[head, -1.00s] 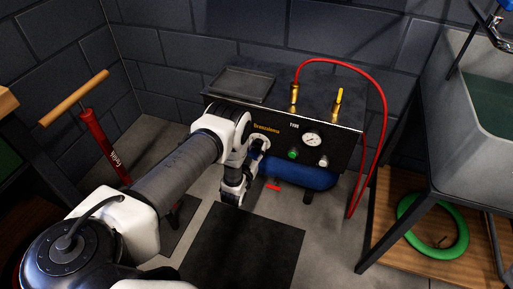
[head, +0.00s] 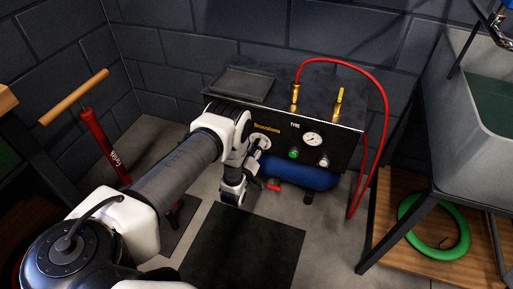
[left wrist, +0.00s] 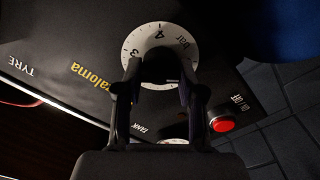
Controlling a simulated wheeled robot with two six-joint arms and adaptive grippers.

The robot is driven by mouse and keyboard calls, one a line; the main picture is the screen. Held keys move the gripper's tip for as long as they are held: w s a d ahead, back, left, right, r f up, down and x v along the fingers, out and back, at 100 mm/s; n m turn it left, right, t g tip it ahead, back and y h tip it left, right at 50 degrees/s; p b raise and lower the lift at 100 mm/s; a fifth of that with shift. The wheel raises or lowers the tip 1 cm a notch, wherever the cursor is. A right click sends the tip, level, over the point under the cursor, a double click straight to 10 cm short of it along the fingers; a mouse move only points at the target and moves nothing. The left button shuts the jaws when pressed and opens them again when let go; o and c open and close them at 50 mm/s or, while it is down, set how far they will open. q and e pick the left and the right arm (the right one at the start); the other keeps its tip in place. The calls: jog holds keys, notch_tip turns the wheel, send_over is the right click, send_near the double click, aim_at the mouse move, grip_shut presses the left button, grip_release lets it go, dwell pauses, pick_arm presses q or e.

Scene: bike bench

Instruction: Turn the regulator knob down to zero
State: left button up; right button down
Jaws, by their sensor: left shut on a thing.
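The regulator's round white dial plate (left wrist: 158,34) fills the upper middle of the left wrist view, with black tick marks, the numbers 3 and 4 and the word "bar". In the head view it shows as a small pale disc (head: 262,141) on the black panel. My left gripper (left wrist: 160,84) reaches the middle of the plate, one finger on each side, and is shut on the dark regulator knob (left wrist: 160,67). The knob is mostly hidden between the fingers, so its exact setting is hard to read. My right gripper is not in view.
The compressor panel also carries a white gauge (head: 312,139), a green button (head: 293,154) and a pale knob (head: 323,162). A red button (left wrist: 222,124) sits close to the gripper. A red hose (head: 384,120) arches at the right. A blue tank (head: 305,174) is below.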

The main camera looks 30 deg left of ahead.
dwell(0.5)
pick_arm(q)
jog(key=o, duration=1.2)
jog(key=shift+c, duration=0.2)
jog(key=v, duration=1.2)
jog(key=shift+f, duration=0.1)
